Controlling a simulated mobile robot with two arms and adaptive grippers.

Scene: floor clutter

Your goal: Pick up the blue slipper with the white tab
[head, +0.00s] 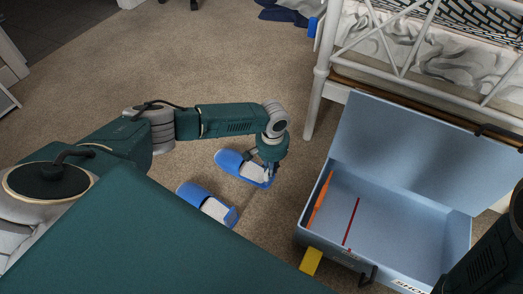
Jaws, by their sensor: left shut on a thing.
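Two blue slippers with whitish insoles lie on the beige carpet. The farther blue slipper (229,160) is at my left gripper (267,175), which points down and is shut on it near its right end. The nearer blue slipper (190,193) lies below and to the left, apart from the gripper and partly hidden by my own body. My right gripper does not show; only part of a dark arm enters at the lower right.
An open light-blue box (395,222) with shoe lettering stands at the right, with an orange item (321,199) and a red strip (351,221) inside. A yellow tab (311,261) is at its front left. A white metal bed frame (315,85) stands behind. Carpet (215,65) beyond the arm is clear.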

